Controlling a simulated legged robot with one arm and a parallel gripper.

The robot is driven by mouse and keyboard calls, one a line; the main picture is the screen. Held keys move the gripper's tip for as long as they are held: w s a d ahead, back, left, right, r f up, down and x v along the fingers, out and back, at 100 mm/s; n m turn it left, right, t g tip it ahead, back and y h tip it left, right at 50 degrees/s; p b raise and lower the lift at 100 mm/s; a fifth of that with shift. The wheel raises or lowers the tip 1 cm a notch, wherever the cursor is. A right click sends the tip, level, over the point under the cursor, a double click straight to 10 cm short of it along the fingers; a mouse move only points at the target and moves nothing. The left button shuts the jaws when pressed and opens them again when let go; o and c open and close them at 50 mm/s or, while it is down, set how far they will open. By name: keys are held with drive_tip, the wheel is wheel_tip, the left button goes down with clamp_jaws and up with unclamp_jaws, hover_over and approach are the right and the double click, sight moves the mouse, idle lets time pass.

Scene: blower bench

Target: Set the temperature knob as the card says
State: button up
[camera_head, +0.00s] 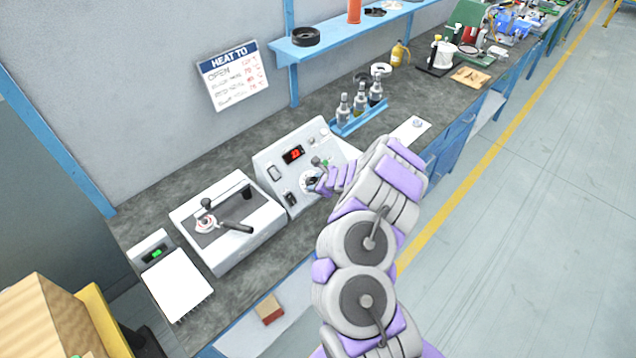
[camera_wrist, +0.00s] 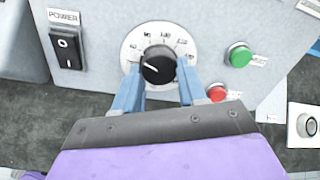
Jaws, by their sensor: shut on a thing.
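In the wrist view, a black temperature knob (camera_wrist: 158,68) with a white pointer line sits on a round white dial (camera_wrist: 132,42). The pointer is turned to the left side of the dial; the small numbers are hard to read. My gripper (camera_wrist: 160,82) has its two blue fingers on either side of the knob, shut on it. In the head view my gripper (camera_head: 318,184) is at the front of the grey control box (camera_head: 272,158). A red display (camera_head: 293,154) is lit on the box. The HEAT TO card (camera_head: 234,76) hangs on the wall, its lines too small to read surely.
A POWER switch (camera_wrist: 66,48) is left of the dial. A green button (camera_wrist: 239,55) and a red button (camera_wrist: 217,93) are to its right, the red one close to my right finger.

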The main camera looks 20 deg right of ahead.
drive_tip(key=shift+w+a+r, duration=0.15)
drive_tip(key=shift+a+r, duration=0.05)
drive_tip(key=o, duration=1.1)
drive_tip(key=shift+f, duration=0.1)
drive_tip(key=shift+c, duration=0.2)
drive_tip(key=shift+d, duration=0.15)
drive_tip(key=shift+s+d+r, duration=0.2)
drive_tip(key=shift+s+r, duration=0.05)
drive_tip(key=shift+s, duration=0.1)
drive_tip(key=p+v, duration=0.3)
drive_tip(key=v, duration=1.3)
drive_tip(key=shift+s+a+r, duration=0.15)
drive_tip(key=shift+s, duration=0.05)
